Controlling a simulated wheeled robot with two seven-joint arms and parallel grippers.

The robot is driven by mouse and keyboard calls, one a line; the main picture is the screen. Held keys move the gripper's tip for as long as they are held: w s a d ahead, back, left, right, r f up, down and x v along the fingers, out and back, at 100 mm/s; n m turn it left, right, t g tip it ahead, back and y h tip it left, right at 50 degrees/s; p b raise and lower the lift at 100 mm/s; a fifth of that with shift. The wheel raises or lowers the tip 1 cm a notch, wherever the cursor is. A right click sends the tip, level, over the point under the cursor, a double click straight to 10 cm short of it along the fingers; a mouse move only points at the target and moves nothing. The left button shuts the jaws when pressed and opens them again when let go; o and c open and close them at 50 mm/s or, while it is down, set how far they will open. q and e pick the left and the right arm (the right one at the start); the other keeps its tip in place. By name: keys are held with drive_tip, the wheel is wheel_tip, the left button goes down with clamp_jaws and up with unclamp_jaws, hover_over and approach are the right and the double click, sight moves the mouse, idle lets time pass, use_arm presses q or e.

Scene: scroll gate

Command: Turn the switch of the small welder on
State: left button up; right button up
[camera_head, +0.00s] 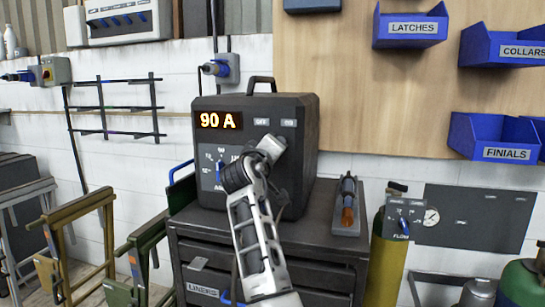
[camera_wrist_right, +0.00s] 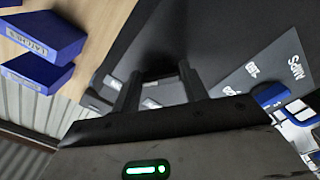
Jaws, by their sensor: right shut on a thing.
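The small welder (camera_head: 301,160) is a dark box with a top handle, standing on a dark drawer cabinet. Its display (camera_head: 219,120) glows "90 A". The OFF label (camera_head: 262,122) and ON label (camera_head: 289,123) sit at the upper right of its front. A dial (camera_head: 220,170) is at the lower left of the front. My right gripper (camera_head: 276,143) is at the welder's front, just below these labels. In the right wrist view its fingers (camera_wrist_right: 157,84) are against the dark panel, shut on the switch, which they and the gripper body mostly hide. My left gripper is not in view.
A torch-like tool (camera_head: 348,205) lies on a tray at the cabinet's right. A yellow cylinder (camera_head: 388,255) with a flow gauge stands right of the cabinet. Blue bins (camera_head: 410,28) hang on the board above. A wall socket with a blue plug (camera_head: 222,68) is behind the welder.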

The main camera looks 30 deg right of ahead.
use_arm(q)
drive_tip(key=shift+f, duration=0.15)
use_arm(e)
drive_tip(key=shift+f+m, duration=0.1)
drive_tip(key=shift+m, duration=0.2)
drive_tip(key=o, duration=1)
drive_tip(key=shift+a, duration=0.1)
drive_tip(key=shift+s, duration=0.1)
use_arm(q)
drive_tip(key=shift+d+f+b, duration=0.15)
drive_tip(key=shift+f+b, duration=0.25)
drive_tip(key=shift+b, duration=0.85)
use_arm(e)
drive_tip(key=v, duration=1.5)
drive_tip(key=shift+s+a, duration=0.2)
drive_tip(key=shift+a, duration=0.2)
